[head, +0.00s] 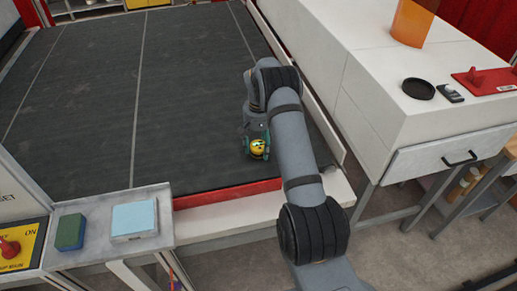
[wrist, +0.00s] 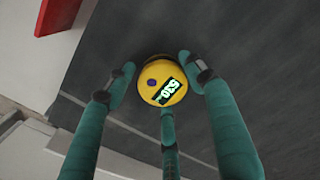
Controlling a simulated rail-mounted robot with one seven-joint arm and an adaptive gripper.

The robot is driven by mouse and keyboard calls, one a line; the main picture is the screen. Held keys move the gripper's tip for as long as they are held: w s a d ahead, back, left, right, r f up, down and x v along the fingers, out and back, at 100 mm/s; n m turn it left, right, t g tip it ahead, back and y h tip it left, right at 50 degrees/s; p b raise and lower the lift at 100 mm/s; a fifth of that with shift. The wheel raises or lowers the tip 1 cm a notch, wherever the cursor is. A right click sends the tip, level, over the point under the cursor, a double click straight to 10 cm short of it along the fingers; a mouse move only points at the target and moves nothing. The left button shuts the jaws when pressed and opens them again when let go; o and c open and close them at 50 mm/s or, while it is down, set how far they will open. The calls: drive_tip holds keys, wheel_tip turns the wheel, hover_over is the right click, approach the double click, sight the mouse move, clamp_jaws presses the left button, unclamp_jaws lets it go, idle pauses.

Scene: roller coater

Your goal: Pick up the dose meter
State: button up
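The dose meter (wrist: 160,82) is a round yellow disc with a small dark button and a lit digital display. It is between my gripper's green fingers in the wrist view, over the dark conveyor surface. It also shows in the head view as a small yellow disc (head: 257,148) below my wrist. My gripper (wrist: 160,85) has its fingers spread around the meter, one at left, one at right and one at the bottom. They are very close to its rim, and I see no clear grip on it.
The dark belt (head: 80,90) has a red front edge (head: 228,194) and a pale rail at right. A white cabinet (head: 375,100) stands at right with a black dish (head: 418,89) on top. A grey side shelf (head: 95,235) holds a blue block (head: 134,219) and a green-blue sponge (head: 70,232).

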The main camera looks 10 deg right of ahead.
drive_tip(key=c, duration=0.9)
